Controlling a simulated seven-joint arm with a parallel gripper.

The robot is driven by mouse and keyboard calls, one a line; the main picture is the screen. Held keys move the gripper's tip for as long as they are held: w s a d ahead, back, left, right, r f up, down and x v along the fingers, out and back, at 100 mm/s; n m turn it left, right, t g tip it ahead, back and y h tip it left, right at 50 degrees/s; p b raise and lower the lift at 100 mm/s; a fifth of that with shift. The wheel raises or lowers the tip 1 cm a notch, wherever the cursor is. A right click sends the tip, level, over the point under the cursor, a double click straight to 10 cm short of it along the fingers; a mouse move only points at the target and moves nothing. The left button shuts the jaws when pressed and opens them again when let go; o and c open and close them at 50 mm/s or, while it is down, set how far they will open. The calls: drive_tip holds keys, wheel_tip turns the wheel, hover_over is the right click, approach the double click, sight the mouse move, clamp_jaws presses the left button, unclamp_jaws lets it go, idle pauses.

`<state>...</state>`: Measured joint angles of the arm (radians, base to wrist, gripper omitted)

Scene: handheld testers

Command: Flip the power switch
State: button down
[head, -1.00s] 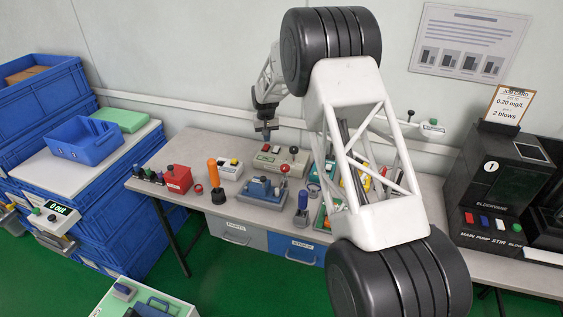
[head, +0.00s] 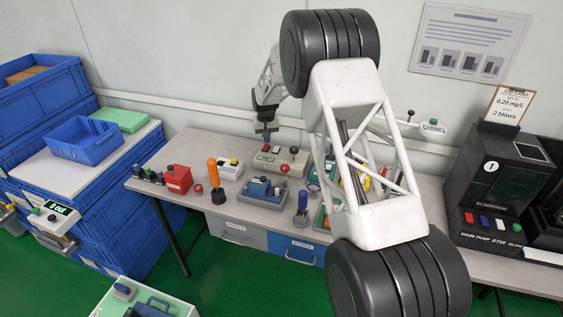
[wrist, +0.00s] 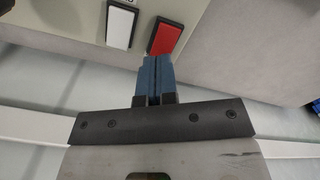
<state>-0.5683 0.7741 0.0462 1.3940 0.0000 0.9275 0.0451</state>
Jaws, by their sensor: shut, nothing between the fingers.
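A beige box (head: 283,164) stands on the bench below my gripper (head: 267,140). In the wrist view, its panel (wrist: 70,12) carries a red rocker switch (wrist: 166,37) and a white rocker switch (wrist: 121,25), each in a dark frame. My gripper also shows in the wrist view (wrist: 157,62), with its blue fingers shut together and empty. The fingertips are just by the near end of the red rocker; I cannot tell whether they touch. Which switch is the power switch is not readable.
A blue device (head: 262,192) and an orange-handled lever (head: 214,172) stand in front. A red box (head: 178,178) is to the left. A black machine (head: 497,180) with a row of coloured switches stands at the right. Bare bench lies behind the red box.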

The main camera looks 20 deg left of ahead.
drive_tip(key=shift+f, duration=0.95)
idle(0.8)
drive_tip(key=shift+r, duration=3.55)
drive_tip(key=shift+d+r, duration=0.1)
